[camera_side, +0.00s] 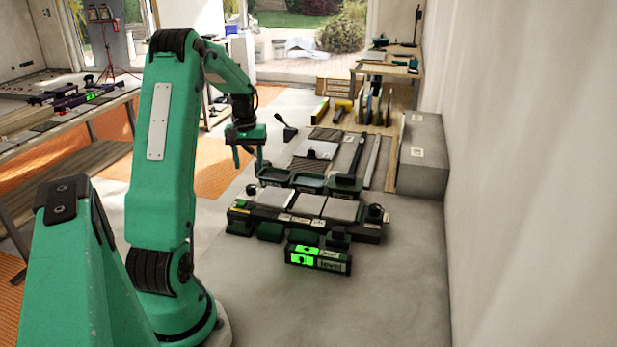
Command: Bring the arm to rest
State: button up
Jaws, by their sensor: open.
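My gripper (250,157) is at the end of my green arm, pointing down with its jaws apart and nothing seen between them. It hangs in the air at the back left of a dark tile fixture (284,226), clear of the floor. Light grey tiles (309,205) lie in a row on the fixture. A level device (318,260) with lit green displays and the word "level" stands in front of it.
Dark green trays (308,182) stand behind the tiles. Another tile (316,149) lies on a ridged patch further back. A grey block (421,160) stands by the right wall. Workbenches (60,132) stand left and back right. The floor at the front right is clear.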

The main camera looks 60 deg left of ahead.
dwell(0.3)
jog(key=w+d+r+m+t, duration=0.1)
jog(key=d+r+m, duration=0.1)
jog(key=d+r, duration=0.35)
jog(key=w+d+r+m+y, duration=0.1)
jog(key=w+d+r, duration=0.1)
jog(key=d, duration=0.6)
jog(key=w+d+r+m+t, duration=0.1)
jog(key=d+r+m, duration=0.1)
jog(key=d+r, duration=0.3)
jog(key=s+d+m+t, duration=0.1)
jog(key=s+d+m, duration=0.1)
jog(key=d, duration=0.4)
jog(key=s+d+m+t, duration=0.1)
jog(key=s+d+m, duration=0.1)
jog(key=s+d, duration=0.3)
jog(key=s+d+m+t+h, duration=0.1)
jog(key=s+d+m, duration=0.2)
jog(key=d, duration=0.6)
jog(key=shift+s+d+r+t, duration=0.2)
jog(key=shift+s+r+t, duration=0.05)
jog(key=shift+r+t, duration=0.05)
